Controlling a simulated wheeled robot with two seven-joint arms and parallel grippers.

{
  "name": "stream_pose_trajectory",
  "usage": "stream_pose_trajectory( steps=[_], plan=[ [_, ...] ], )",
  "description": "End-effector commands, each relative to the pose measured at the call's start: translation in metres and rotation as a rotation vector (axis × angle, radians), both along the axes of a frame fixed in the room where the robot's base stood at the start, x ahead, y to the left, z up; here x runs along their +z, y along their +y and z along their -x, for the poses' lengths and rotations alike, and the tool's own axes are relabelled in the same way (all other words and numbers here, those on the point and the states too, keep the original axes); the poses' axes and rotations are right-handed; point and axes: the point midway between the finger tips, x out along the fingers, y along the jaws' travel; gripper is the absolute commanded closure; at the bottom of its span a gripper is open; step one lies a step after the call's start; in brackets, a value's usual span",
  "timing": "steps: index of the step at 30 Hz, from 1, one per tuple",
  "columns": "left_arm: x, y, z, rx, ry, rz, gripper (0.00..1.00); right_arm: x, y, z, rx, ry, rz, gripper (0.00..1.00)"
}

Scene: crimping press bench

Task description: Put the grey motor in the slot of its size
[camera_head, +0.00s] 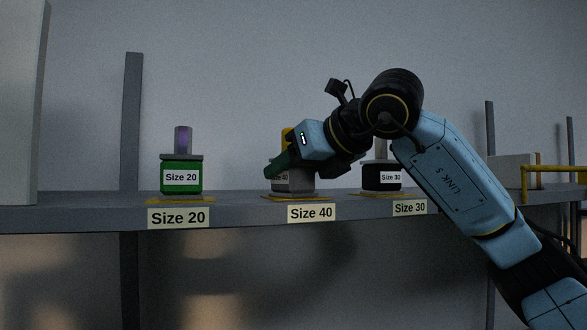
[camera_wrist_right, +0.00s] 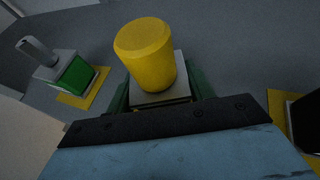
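The grey motor (camera_head: 301,183) has a yellow shaft and a label ending in 40, mostly covered by my gripper. It stands upright at the yellow-edged slot marked Size 40 (camera_head: 311,213). In the right wrist view its yellow shaft (camera_wrist_right: 146,54) rises from a square grey top. My right gripper (camera_head: 284,165) reaches in from the right, its green fingers on both sides of the motor's top. They look closed against it in the right wrist view (camera_wrist_right: 160,92). Whether the motor's base is fully seated is hidden. My left gripper is not in view.
A green Size 20 motor (camera_head: 181,178) stands at the Size 20 slot on the left. A black Size 30 motor (camera_head: 376,179) stands at the Size 30 slot on the right, partly behind my arm. The grey shelf (camera_head: 80,212) has free room between slots. A yellow rail (camera_head: 550,169) is far right.

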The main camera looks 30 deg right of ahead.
Motion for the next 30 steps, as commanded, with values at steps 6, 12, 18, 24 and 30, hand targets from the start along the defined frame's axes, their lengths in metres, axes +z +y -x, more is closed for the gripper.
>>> stream_pose_trajectory(
  steps=[6, 12, 18, 24, 30],
  plan=[
    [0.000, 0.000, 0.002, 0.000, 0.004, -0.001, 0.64, 0.000, 0.000, 0.000, 0.000, 0.002, 0.000, 0.26],
    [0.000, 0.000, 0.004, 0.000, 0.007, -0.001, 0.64, 0.000, 0.000, 0.000, 0.000, 0.001, 0.000, 0.26],
    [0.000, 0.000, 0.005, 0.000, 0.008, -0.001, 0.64, 0.006, -0.001, 0.008, 0.000, -0.002, 0.000, 0.26],
    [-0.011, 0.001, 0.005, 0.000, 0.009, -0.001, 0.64, 0.021, -0.007, 0.046, 0.000, -0.004, 0.000, 0.26],
    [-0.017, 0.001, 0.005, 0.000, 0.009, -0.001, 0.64, 0.038, -0.013, 0.083, 0.000, -0.004, 0.000, 0.26]
  ],
)
